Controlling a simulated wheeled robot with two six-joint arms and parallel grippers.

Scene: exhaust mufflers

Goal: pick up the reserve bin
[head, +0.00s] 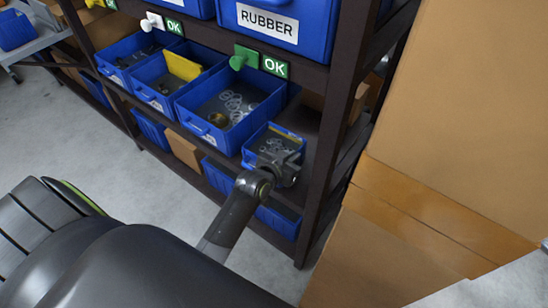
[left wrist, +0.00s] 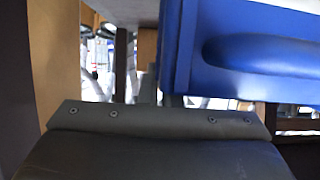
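A small blue bin (head: 288,139) stands at the right end of the middle shelf, with several pale rings in it; no reserve label is readable on it. My left gripper (head: 278,166) is at the front of this small bin, overlapping its front wall; whether they touch is unclear. In the left wrist view, a blue bin wall with a moulded handle (left wrist: 265,65) fills the upper right, close beyond the grey gripper body. The fingers are hidden, so their opening does not show. My right gripper is in neither view.
A larger blue bin (head: 215,129) with rings stands left of the small bin, and others follow further left. Green OK tags hang above. A dark shelf post (head: 328,150) and stacked cardboard boxes (head: 455,110) close off the right. Grey floor lies in front.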

